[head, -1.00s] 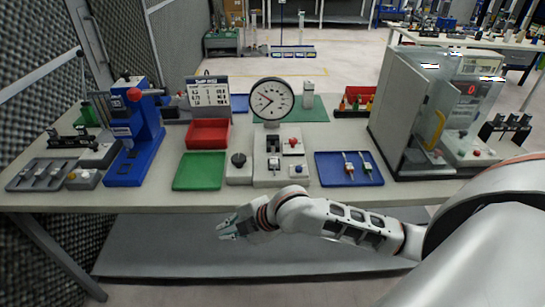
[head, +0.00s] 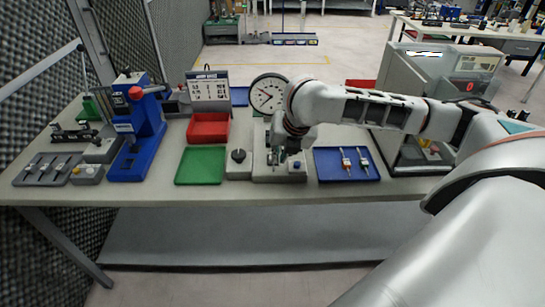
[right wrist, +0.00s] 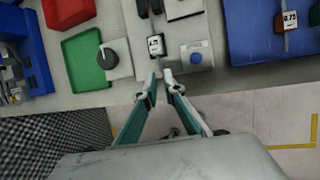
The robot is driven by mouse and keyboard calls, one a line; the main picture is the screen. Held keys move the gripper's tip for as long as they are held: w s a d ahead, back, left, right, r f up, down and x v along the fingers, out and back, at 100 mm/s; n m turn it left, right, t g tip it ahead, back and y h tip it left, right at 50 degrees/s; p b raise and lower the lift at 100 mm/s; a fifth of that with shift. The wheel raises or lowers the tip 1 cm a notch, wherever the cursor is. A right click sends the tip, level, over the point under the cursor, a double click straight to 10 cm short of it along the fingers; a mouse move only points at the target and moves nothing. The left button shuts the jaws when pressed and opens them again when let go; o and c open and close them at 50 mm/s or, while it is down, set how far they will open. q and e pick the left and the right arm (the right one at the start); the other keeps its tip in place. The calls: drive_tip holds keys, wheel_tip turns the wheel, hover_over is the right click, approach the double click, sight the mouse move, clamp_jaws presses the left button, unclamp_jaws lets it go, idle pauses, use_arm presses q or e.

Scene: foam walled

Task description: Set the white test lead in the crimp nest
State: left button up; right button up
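My right gripper (right wrist: 161,80) points at the front of the grey bench fixture, its teal fingers with pale tips a narrow gap apart. My left gripper is out of view.
A green mat (head: 200,165), a red bin (head: 208,128) and a black knob box (head: 239,166) are left of the fixture. A blue press (head: 130,140) stands further left. A dial gauge (head: 269,94) stands behind. A grey enclosure is at the right.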

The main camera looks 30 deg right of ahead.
sight(273, 165)
drive_tip(key=x, duration=0.6)
drive_tip(key=shift+w+f, duration=0.15)
drive_tip(key=shift+w, duration=0.1)
clamp_jaws()
